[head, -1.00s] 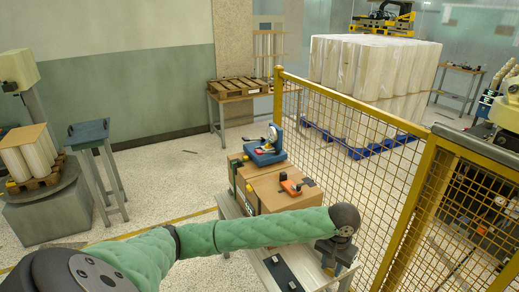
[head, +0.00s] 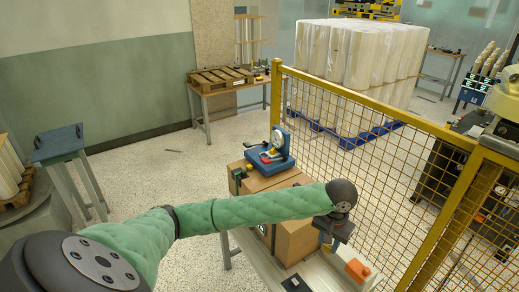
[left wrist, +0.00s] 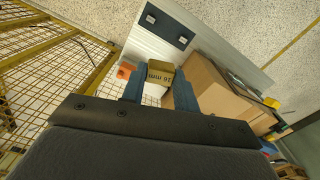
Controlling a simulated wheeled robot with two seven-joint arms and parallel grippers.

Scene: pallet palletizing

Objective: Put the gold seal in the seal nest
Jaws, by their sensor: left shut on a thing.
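My left gripper (left wrist: 159,92) is shut on a gold block marked "16 mm" (left wrist: 160,72), the gold seal, in the left wrist view. The block sits between the two blue-grey fingers and sticks out past them. In the head view my left gripper (head: 327,243) points down over the pale bench, and the seal is hard to make out. A black plate with two small square spots (left wrist: 168,25) lies on the bench beyond the seal, apart from it. It may be the seal nest; I cannot tell. Its corner shows in the head view (head: 295,284). My right gripper is out of view.
An orange block (head: 357,269) stands on the bench right of the gripper. Cardboard boxes (head: 296,240) stand behind my arm, with a blue device with a dial (head: 270,158) on top. A yellow mesh fence (head: 400,170) runs close along the right side.

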